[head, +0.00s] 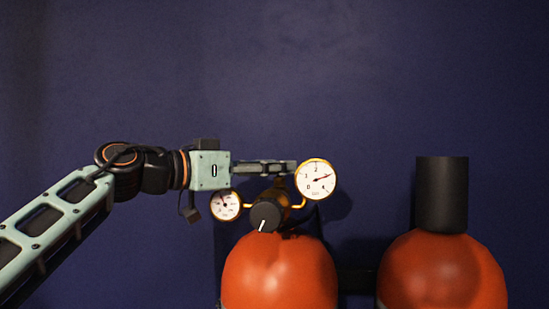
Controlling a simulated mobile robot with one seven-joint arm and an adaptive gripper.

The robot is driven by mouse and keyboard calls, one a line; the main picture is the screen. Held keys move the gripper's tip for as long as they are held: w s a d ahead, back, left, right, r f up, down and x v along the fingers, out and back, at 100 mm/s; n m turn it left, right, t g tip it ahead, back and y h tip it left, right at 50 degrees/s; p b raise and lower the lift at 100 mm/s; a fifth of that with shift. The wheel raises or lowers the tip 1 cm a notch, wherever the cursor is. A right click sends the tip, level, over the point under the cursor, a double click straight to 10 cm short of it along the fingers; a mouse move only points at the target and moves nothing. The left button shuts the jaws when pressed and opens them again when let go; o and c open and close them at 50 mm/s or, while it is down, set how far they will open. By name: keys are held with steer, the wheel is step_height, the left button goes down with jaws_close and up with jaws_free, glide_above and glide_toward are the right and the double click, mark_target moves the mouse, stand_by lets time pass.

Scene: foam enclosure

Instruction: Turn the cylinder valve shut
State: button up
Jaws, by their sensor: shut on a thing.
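The left orange-red cylinder (279,270) stands upright at the lower middle of the head view. A brass-coloured valve body (283,189) rises from its top, partly hidden by a black regulator knob (265,216) with a white mark. My gripper (288,167) reaches in level from the left, just above the valve body. Its dark fingers are closed on the cylinder valve's top, which they mostly hide. The fingertips end beside the large round gauge (316,179), whose red needle points right and slightly up.
A smaller gauge (226,205) sits left of the knob, below my wrist. A second orange-red cylinder (441,275) with a tall black cap (442,194) stands at the right. A dark blue wall (400,80) is behind. The space above the gauges is clear.

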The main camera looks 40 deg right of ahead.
steer(key=m+g+p, duration=0.2)
steer(key=g, duration=0.1)
steer(key=r+g+y+p, duration=0.1)
steer(key=p, duration=0.1)
steer(key=shift+w+d+m, duration=0.1)
steer(key=shift+w+m, duration=0.15)
steer(key=shift+m, duration=0.15)
steer(key=m+g+y+p, duration=0.1)
steer(key=m+g+p, duration=0.1)
steer(key=p, duration=0.1)
steer(key=m+g+y+p, duration=0.2)
steer(key=g+p, duration=0.1)
steer(key=p, duration=0.1)
steer(key=shift+w+d+f+g+y+p, duration=0.1)
steer(key=shift+w+d+g+y+p, duration=0.1)
steer(key=shift+g+y+p, duration=0.1)
steer(key=m+g+y+p, duration=0.2)
steer(key=p, duration=0.3)
steer(key=shift+w+f+y+p, duration=0.1)
steer(key=shift+y+p, duration=0.2)
steer(key=shift+f+m+g+y+p, duration=0.3)
steer(key=shift+m+g+y+p, duration=0.35)
steer(key=shift+p, duration=0.4)
steer(key=o, duration=1.2)
steer(key=shift+c, duration=0.2)
steer(key=shift+f+n+t+h+b, duration=0.25)
steer(key=shift+h+b, duration=0.1)
steer(key=shift+b, duration=0.75)
